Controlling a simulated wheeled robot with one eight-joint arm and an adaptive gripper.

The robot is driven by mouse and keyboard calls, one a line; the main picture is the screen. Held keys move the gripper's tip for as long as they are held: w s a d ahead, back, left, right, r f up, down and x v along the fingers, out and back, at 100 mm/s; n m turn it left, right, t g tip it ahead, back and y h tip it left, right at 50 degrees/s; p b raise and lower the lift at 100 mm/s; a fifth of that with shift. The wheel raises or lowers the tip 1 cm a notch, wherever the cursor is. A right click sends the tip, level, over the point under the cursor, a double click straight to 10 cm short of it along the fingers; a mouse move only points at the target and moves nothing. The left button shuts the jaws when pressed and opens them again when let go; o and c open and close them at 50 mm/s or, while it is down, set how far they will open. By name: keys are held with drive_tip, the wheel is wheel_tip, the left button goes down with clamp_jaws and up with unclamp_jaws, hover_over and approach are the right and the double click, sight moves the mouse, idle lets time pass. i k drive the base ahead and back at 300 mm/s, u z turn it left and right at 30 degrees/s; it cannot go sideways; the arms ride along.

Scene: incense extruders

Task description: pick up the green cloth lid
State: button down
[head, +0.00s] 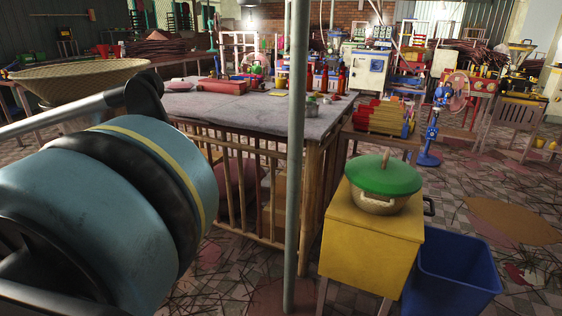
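A green lid (384,173), domed with a small knob on top, sits on a pale pot (381,206). The pot stands on a yellow box-like stand (368,248) on the right side of the head view. The lid appears seated on the pot's rim, and nothing touches it from above. I cannot tell from here whether it is cloth.
A blue bin (451,274) stands right of the stand. A grey-topped table (250,112) with tools and bottles lies behind. A thin upright pole (294,150) crosses the middle. Floor at right has free room.

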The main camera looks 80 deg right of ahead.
sight(385, 174)
drive_tip(key=z, duration=4.1)
